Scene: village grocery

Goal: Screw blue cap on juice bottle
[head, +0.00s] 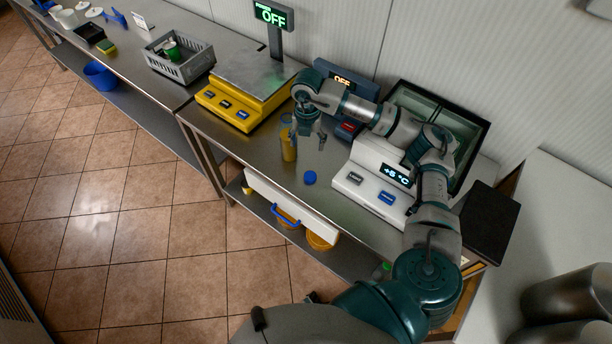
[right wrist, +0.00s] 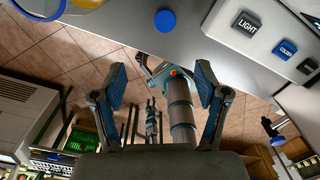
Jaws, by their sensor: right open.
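The juice bottle (head: 289,148), with yellow-orange contents, stands upright on the steel counter in the head view. The blue cap (head: 310,178) lies on the counter in front of and to the right of the bottle, apart from it. The cap also shows in the right wrist view (right wrist: 165,20), near the top edge. My right gripper (head: 308,141) is open with its fingers pointing down, close beside the bottle on its right. In the right wrist view nothing shows between its two spread fingers (right wrist: 160,82). My left gripper does not show clearly in either view.
A yellow scale (head: 233,112) stands left of the bottle. A white device with a temperature display (head: 370,198) stands right of the cap. A grey crate (head: 186,72) is farther left. The counter's front edge is close to the cap.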

